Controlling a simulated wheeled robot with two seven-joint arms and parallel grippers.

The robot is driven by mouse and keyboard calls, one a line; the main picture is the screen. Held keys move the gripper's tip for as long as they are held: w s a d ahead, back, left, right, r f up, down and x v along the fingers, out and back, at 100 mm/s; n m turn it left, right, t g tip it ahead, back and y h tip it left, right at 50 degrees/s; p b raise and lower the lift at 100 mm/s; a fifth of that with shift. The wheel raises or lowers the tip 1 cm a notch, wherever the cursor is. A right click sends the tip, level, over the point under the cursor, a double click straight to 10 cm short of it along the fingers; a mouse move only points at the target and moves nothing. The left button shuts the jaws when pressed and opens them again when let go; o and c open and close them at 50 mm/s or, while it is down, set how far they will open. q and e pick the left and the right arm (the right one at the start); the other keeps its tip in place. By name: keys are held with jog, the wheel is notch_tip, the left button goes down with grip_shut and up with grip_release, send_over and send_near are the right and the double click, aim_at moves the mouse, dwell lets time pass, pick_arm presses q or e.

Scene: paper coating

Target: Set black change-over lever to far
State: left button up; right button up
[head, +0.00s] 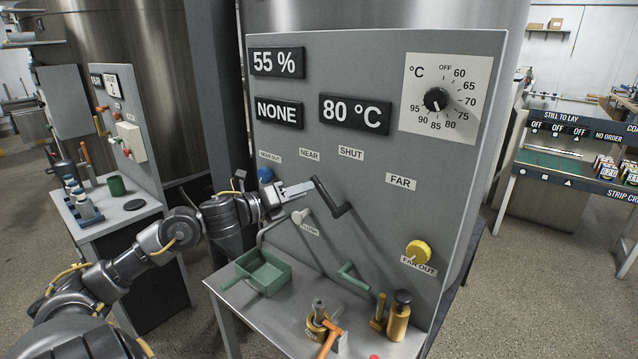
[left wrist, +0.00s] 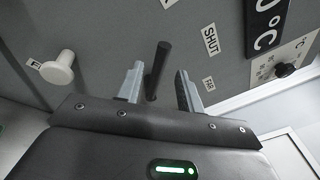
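The black change-over lever (head: 328,197) sticks out from the upright grey panel (head: 290,120), with its free end at the upper left, below the NEAR label (head: 309,155). The SHUT label (head: 351,153) is above it and the FAR label (head: 401,182) is to its right. My left gripper (head: 300,190) is at the free end of the lever. In the left wrist view its two fingers (left wrist: 159,88) are open, with the black lever (left wrist: 158,67) between them and gaps showing on both sides. My right gripper is not in view.
A white knob (head: 302,215) is just below my left gripper, and a blue knob (head: 265,174) is at its upper left. A yellow knob (head: 418,251) is low on the right. A green tray (head: 243,286) and brass tools (head: 398,318) are on the ledge below.

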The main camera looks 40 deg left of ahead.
aim_at(318, 190)
pick_arm(q)
jog(key=shift+p+x, duration=0.95)
jog(key=shift+x, duration=1.9)
jog(key=shift+c, duration=0.5)
grip_shut()
